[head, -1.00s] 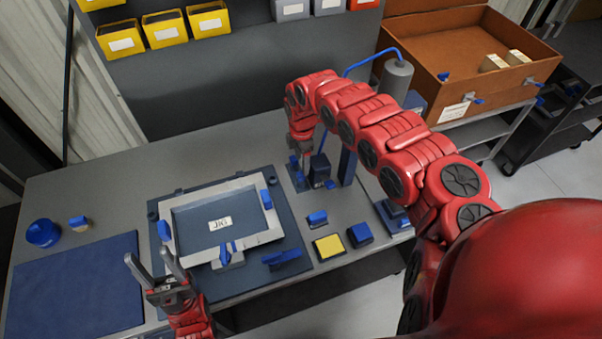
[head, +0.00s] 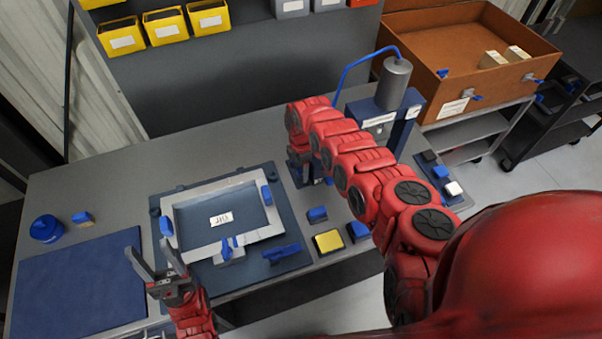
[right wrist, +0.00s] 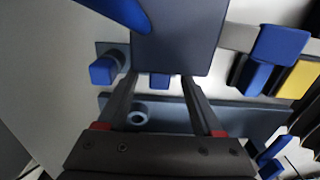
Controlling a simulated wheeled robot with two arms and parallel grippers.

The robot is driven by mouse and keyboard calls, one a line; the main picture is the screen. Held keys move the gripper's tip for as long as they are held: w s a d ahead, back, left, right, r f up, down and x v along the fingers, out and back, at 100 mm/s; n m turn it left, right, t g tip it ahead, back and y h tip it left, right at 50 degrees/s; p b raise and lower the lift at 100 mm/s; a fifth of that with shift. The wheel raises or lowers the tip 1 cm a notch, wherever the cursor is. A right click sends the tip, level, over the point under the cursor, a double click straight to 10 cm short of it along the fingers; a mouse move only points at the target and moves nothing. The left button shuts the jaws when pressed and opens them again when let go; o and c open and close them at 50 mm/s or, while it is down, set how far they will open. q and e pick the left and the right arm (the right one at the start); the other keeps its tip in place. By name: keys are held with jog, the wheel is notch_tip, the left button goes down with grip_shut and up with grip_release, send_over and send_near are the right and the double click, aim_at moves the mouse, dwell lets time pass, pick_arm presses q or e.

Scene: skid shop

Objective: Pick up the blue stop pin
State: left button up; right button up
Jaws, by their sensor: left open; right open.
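Several small blue parts lie about the bench, and I cannot tell for sure which is the stop pin. In the right wrist view a small blue piece (right wrist: 160,82) shows between the fingertips, below a dark blue block (right wrist: 180,38); another blue piece (right wrist: 103,70) lies to the left, outside the fingers. My right gripper (right wrist: 158,92) is open, its fingers apart with nothing held. In the head view it reaches down beside the jig plate, its tips partly hidden by the arm. My left gripper (head: 152,254) is open and empty in front of the jig frame (head: 190,255).
A blue press with a grey cylinder (head: 393,84) stands behind my right arm. A yellow pad (head: 328,241) and blue blocks (head: 317,214) lie right of the jig. A blue mat (head: 75,285) covers the left bench. A brown crate (head: 430,55) stands at the back right.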

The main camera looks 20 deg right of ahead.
grip_shut()
jog(key=shift+r, duration=0.15)
dwell(0.4)
jog(key=shift+w+r, duration=0.1)
jog(key=shift+r, duration=0.85)
notch_tip(320, 180, up, 7)
jog(key=b, duration=0.1)
jog(key=w+a, duration=0.2)
jog(key=a, duration=0.6)
jog(key=shift+w+a+r, duration=0.25)
jog(key=shift+a, duration=0.15)
